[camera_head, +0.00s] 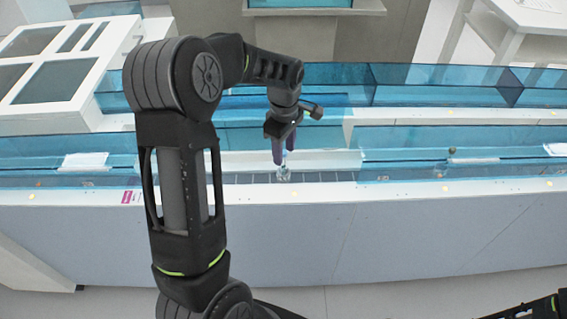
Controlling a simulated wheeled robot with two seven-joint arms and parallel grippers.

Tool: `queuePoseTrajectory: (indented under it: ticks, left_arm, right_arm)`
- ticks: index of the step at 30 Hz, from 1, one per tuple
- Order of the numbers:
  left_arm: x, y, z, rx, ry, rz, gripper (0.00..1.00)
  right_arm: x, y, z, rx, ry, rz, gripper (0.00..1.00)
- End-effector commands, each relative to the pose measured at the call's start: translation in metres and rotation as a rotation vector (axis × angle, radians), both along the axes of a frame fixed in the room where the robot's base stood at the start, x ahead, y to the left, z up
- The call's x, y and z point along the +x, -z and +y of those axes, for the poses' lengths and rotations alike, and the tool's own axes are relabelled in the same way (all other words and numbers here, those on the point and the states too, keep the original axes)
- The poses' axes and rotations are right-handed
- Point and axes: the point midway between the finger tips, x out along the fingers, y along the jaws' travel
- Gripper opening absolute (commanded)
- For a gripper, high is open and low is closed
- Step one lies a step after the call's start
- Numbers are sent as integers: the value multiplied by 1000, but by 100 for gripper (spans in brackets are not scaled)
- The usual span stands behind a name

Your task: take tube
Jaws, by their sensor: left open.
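My left gripper (284,152) hangs over the gap in the track, with its purple fingers pointing down. It is open. A small clear tube (284,174) stands in the track (325,177) right below the fingertips. From this view I cannot tell whether the fingertips are around it or just above it. My right gripper is not in view; only a dark part of my arm shows at the lower right corner.
Blue transparent guards (430,147) run along the track on both sides of the gap. A white machine with dark panels (52,82) stands at the upper left. A white table (520,20) is at the upper right. The floor in front is clear.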

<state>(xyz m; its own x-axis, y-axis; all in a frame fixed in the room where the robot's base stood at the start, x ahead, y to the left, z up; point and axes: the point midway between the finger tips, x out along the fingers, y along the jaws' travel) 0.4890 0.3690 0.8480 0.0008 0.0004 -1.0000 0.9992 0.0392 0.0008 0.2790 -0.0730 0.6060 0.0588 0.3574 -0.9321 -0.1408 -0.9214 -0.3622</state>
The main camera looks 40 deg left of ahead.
Motion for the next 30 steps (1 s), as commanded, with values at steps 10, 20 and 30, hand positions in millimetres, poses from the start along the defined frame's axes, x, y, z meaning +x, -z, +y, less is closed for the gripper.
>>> queuePoseTrajectory:
  ticks: [10,20,30]
  left_arm:
    - [-2,40,0,-1,0,2,44]
    - [-2,40,1,0,0,1,44]
    - [-2,40,1,0,0,1,36]
  right_arm:
    - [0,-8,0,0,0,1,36]
    - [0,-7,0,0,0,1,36]
    - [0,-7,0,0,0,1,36]
